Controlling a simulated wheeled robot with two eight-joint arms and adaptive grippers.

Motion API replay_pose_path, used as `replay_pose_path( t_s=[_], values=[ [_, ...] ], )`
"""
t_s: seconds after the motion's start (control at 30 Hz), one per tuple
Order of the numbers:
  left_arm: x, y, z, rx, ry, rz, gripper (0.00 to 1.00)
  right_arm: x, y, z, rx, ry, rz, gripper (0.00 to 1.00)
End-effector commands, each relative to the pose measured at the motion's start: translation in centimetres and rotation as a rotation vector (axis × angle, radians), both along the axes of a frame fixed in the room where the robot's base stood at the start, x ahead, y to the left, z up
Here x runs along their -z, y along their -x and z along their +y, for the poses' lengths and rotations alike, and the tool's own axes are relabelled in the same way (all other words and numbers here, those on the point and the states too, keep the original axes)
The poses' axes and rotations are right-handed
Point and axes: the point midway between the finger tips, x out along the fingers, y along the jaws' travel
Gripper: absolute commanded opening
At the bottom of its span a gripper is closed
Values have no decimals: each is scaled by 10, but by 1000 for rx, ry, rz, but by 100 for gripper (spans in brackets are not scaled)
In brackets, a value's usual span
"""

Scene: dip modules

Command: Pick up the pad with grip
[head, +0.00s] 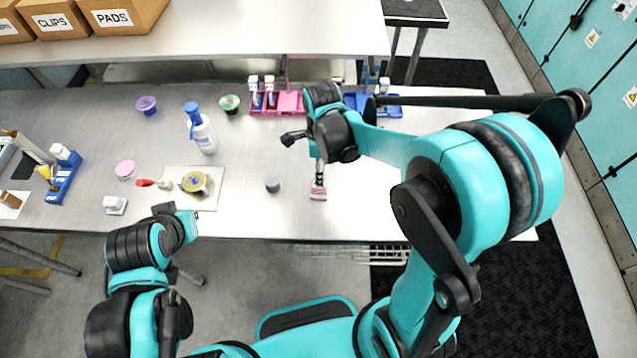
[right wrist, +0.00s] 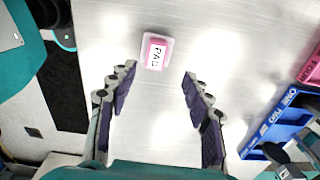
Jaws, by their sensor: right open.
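A small pink pad block with a white label reading PAD (right wrist: 155,53) lies on the metal table. In the head view the pink pad (head: 318,194) is near the table's front edge, just below my right gripper (head: 319,178). In the right wrist view my right gripper (right wrist: 158,75) is open and empty, its fingers spread wide. The pad lies ahead of the fingertips, roughly centred between them, and is not touched.
Pink (head: 277,103) and blue trays stand behind my right arm. The table around the pad is clear.

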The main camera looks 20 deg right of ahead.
Motion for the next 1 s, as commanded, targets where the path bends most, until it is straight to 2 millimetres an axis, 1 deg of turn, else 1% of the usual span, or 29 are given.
replay_pose_path(
  t_s=[0.03, 0.27, 0.4, 0.5, 0.6, 0.77, 0.8, 0.87, 0.9, 0.97, 1.0],
  values=[
    [4, 0, 0, 0, 0, 0, 0, 8, 0, 0, 2, 0, 1, 50],
    [14, 0, 0, 0, 0, 0, 0, 37, 2, 4, -1, 0, -1, 50],
    [21, 0, 0, 0, 0, 0, 0, 59, 5, 7, -2, 0, -1, 50],
    [24, 0, 0, 0, 0, 0, 0, 69, 4, 7, -2, 0, -2, 50],
    [25, 0, 0, 0, 0, 0, 0, 73, 5, 7, -2, 0, -2, 50],
    [24, 0, 0, 0, 0, 0, 0, 72, 5, 7, -2, 0, -2, 50],
    [24, 0, 0, 0, 0, 0, 0, 72, 5, 7, -2, 0, -2, 47],
    [24, 0, 0, 0, 0, 0, 0, 72, 5, 7, -2, 0, -2, 32],
    [24, 0, 0, 0, 0, 0, 0, 72, 5, 7, -2, 0, -2, 21],
    [24, 0, 0, 0, 0, 0, 0, 72, 5, 7, -2, 0, -2, 5],
    [24, 0, 0, 0, 0, 0, 0, 72, 5, 7, -2, 0, -2, 0]
  ],
)
